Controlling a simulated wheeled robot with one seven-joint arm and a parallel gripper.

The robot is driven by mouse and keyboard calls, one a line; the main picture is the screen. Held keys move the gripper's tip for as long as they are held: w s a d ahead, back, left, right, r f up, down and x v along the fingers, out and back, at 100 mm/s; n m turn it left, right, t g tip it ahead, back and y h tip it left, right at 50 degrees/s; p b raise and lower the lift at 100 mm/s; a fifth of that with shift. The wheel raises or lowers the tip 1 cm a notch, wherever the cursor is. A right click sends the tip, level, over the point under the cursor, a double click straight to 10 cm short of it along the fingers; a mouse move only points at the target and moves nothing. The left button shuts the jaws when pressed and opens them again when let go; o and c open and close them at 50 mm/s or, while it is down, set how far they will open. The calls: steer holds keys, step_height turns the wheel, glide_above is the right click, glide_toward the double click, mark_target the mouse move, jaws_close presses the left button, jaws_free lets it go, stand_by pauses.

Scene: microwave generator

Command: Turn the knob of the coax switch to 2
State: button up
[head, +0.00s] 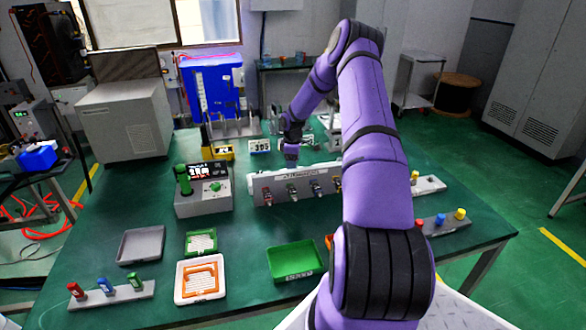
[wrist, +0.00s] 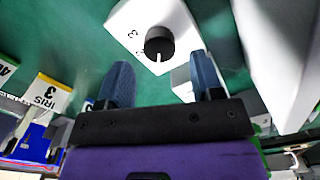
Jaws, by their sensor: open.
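The coax switch (wrist: 178,15) is a white box with a round black knob (wrist: 159,42) in the wrist view. A white mark on the knob points toward the bottom of the picture. A "3" is printed left of the knob, and a second numeral at its lower left is partly unclear. My gripper (wrist: 163,80) is open, with one dark blue finger on each side below the knob; nothing is between them and I see no contact. In the head view my gripper (head: 291,152) hangs over the back of the green table, and I cannot make out the switch clearly there.
A grey panel with a row of connectors (head: 300,190) stands just in front of my gripper in the head view. A grey box with a green handle (head: 203,198) is at its left. A yellow-labelled IRIS 3 block (wrist: 47,92) is left in the wrist view.

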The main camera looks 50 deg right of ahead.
steer(key=shift+f, duration=1.55)
steer(key=c, duration=0.9)
steer(key=shift+m, duration=0.3)
steer(key=m, duration=0.4)
steer(key=shift+w, duration=0.1)
steer(key=shift+d+m, duration=0.15)
steer(key=shift+m, duration=2.45)
